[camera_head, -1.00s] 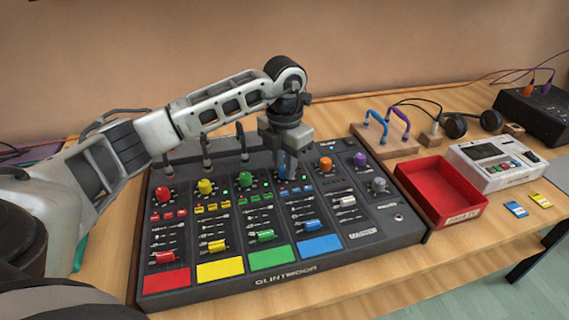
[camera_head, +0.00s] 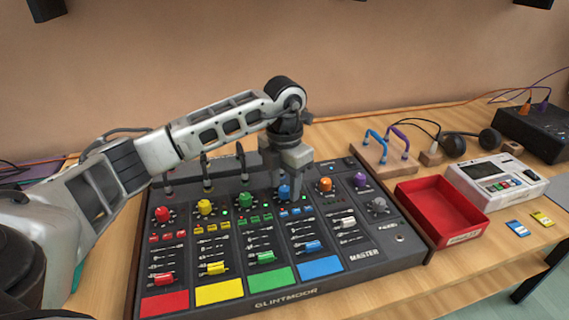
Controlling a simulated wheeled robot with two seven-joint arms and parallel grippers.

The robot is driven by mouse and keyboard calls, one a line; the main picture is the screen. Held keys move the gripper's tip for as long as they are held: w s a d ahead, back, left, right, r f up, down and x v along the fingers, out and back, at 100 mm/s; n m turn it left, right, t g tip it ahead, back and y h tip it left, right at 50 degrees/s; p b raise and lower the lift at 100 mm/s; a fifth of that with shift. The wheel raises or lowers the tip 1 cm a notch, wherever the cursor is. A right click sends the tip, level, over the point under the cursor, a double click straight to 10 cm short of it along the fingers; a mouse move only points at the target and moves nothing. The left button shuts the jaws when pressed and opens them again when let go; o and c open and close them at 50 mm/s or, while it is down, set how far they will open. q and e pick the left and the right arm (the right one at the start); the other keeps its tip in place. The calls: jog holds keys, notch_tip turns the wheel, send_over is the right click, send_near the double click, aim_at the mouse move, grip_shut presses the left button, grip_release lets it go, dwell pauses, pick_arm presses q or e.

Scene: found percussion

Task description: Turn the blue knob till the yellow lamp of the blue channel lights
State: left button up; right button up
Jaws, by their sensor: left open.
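The dark mixing console (camera_head: 345,267) lies on the wooden table, with red, yellow, green and blue channels. The blue knob (camera_head: 284,192) stands at the top of the blue channel, and its top is partly hidden by my gripper. My left gripper (camera_head: 284,178) points down right over the blue knob, jaws open; I cannot tell whether the fingers touch it. Small lamps sit by the knobs, but those of the blue channel are too small to read. The blue fader (camera_head: 313,245) and blue pad (camera_head: 320,267) lie below. My right gripper is not in view.
Orange (camera_head: 325,184) and purple (camera_head: 360,179) knobs stand right of the blue one. A red tray (camera_head: 440,215), a white device (camera_head: 495,180) and a wooden stand with blue and purple handles (camera_head: 385,155) are to the right. Upright dark stalks rise behind the console's left side.

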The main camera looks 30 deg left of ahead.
aim_at(284, 188)
pick_arm(q)
notch_tip(284, 188, up, 16)
jog(key=p, duration=0.1)
jog(key=shift+f, duration=0.15)
dwell(0.6)
